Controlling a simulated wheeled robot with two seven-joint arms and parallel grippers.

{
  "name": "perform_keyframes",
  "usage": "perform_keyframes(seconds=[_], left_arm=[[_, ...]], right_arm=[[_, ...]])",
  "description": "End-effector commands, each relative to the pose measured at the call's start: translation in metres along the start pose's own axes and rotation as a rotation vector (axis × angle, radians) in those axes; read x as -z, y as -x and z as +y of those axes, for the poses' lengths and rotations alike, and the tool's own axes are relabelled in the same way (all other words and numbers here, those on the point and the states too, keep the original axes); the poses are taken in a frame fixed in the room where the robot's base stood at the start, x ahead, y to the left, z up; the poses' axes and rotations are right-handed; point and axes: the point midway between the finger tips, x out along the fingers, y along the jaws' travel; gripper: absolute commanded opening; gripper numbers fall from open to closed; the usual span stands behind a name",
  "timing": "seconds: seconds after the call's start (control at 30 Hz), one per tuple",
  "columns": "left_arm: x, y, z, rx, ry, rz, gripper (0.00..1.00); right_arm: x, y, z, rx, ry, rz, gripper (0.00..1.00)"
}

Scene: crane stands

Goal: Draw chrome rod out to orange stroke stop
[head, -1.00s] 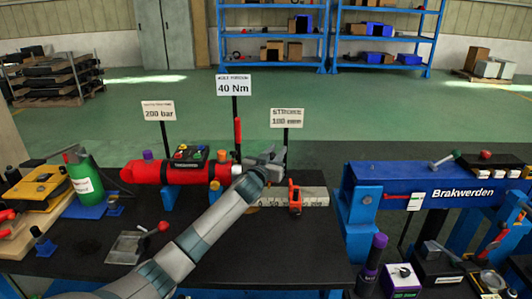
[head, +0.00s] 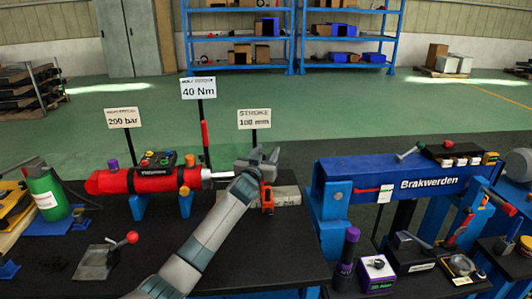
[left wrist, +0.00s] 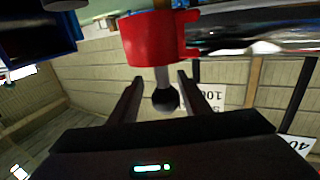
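The red cylinder (head: 145,179) lies on blue supports on the dark bench. Its chrome rod (head: 222,174) sticks out to the right, its far end hidden by my left gripper (head: 262,158). The orange stroke stop (head: 267,198) sits on the pale scale block (head: 288,195), just right of and below the gripper. In the left wrist view, the fingers of my left gripper (left wrist: 160,88) stand apart on either side of a dark ball knob (left wrist: 165,101) on a pin. Gaps show beside the knob. The pin hangs from a red collar (left wrist: 155,38); chrome shows right of it. My right gripper is not seen.
Signs (head: 198,88) on posts stand behind the cylinder. A blue Brakwerden beam (head: 390,182) stands to the right, across a gap. A green bottle (head: 47,192) and a small red-knobbed lever fixture (head: 100,258) are at the left.

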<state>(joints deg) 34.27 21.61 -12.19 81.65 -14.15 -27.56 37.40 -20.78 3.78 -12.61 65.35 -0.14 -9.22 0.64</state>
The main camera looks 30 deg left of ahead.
Motion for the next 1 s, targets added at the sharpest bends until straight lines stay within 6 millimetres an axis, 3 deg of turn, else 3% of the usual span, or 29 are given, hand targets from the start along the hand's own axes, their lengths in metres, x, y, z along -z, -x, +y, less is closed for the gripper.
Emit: perform_keyframes(seconds=[0.27, 0.47, 1.0], left_arm=[[-0.001, 0.004, -0.001, 0.001, -0.001, -0.001, 0.43], [-0.002, 0.019, -0.001, 0.001, 0.001, -0.001, 0.43], [-0.002, 0.104, 0.001, -0.001, 0.001, 0.000, 0.43]], right_arm=[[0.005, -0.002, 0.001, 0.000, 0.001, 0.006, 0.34], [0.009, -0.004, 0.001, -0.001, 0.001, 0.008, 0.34], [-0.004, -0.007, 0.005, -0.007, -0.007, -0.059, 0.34]])
